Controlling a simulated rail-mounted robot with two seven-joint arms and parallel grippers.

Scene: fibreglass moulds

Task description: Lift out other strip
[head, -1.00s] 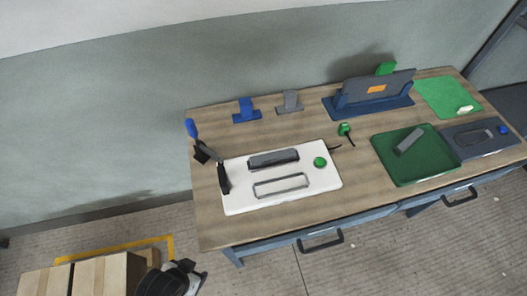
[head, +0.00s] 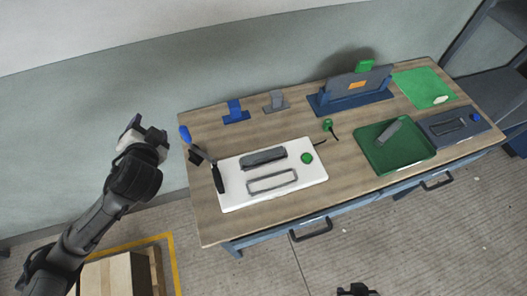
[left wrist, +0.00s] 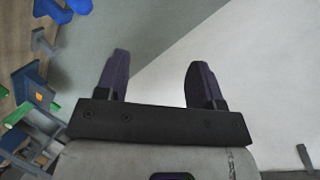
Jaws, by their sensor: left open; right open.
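A dark grey strip (head: 263,159) sits in the back part of the white board (head: 232,199) on the bench. In front of it is a grey-rimmed oblong slot (head: 272,181). Another grey strip (head: 388,130) lies on the dark green tray (head: 408,159) to the right. My left gripper (head: 136,124) is off the bench's left end, raised, open and empty. In the left wrist view its two fingers (left wrist: 160,80) stand apart with only wall between them. My right gripper (head: 357,291) shows at the bottom edge, in front of the bench and apart from both strips.
A toggle clamp (head: 216,175) with a blue handle stands at the board's left end. A green knob (head: 306,158) is on the board. Blue (head: 235,112) and grey (head: 275,102) stands and a blue rack (head: 325,105) line the back. Boxes (head: 115,275) stand on the floor at left.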

